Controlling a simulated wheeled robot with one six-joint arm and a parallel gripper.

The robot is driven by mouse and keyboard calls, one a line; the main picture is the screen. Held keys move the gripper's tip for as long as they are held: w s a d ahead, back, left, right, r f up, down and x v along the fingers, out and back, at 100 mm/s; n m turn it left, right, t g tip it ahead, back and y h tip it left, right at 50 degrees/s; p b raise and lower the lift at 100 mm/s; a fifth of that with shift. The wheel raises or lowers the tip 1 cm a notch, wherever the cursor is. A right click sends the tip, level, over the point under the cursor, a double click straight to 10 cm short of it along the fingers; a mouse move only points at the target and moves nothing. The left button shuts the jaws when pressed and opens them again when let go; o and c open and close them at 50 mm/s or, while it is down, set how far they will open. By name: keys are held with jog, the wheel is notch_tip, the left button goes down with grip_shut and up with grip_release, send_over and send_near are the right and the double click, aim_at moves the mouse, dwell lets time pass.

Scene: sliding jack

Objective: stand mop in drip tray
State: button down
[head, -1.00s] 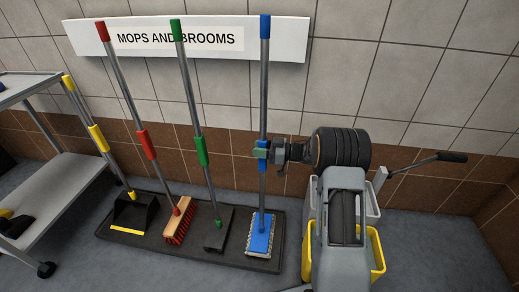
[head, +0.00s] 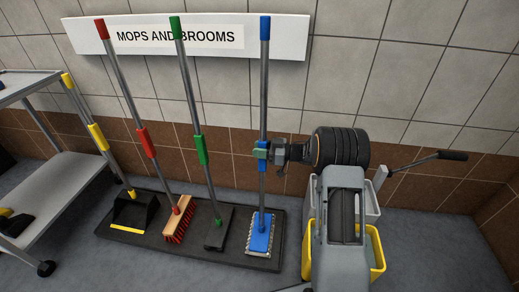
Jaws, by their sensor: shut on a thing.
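The mop (head: 263,95) has a grey pole with a blue top, a blue middle grip and a blue flat head (head: 261,236) with a pale fringe. It stands nearly upright at the right end of the black drip tray (head: 115,237). Its head appears to rest inside the tray, though contact with the tray floor is hard to tell. My gripper (head: 262,151) is shut on the mop's blue middle grip, coming from the right. The far finger is partly hidden.
A red broom (head: 148,145), a green-handled tool (head: 201,150) and a yellow-handled dustpan (head: 133,213) stand in the tray to the left. A grey cart (head: 60,185) is at far left. A yellow bucket (head: 376,250) stands behind my arm at right. The tiled wall is close behind.

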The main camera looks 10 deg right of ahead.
dwell(0.3)
jog(key=c, duration=0.7)
grip_release()
jog(key=shift+f, duration=0.1)
jog(key=shift+d, duration=0.1)
jog(key=p+v, duration=0.3)
jog(key=v, duration=1.1)
jog(key=w+a+r+m+t+h+p, duration=0.15)
jog(key=w+r+t+h+p, duration=0.25)
jog(key=r, duration=0.5)
jog(key=w+a+r+m+t+h+p, duration=0.1)
jog(key=w+r+m+t+h+p, duration=0.3)
jog(key=r, duration=0.6)
jog(key=s+r+m+h+p, duration=0.35)
jog(key=r+h+p, duration=0.4)
jog(key=r, duration=0.25)
jog(key=s+a+r+m+g+p, duration=0.1)
jog(key=s+a+r+g+p, duration=0.1)
jog(key=s, duration=0.7)
jog(key=s+a+r+m+g+p, duration=0.2)
jog(key=s+a+g+p, duration=0.2)
jog(key=s, duration=0.6)
jog(key=s+a+r+m+g+h+p, duration=0.1)
jog(key=s+a+r+g+p, duration=0.2)
jog(key=s, duration=0.6)
jog(key=shift+s+a+g+p, duration=0.25)
jog(key=shift+a+g+p, duration=0.15)
jog(key=shift+g+p, duration=0.75)
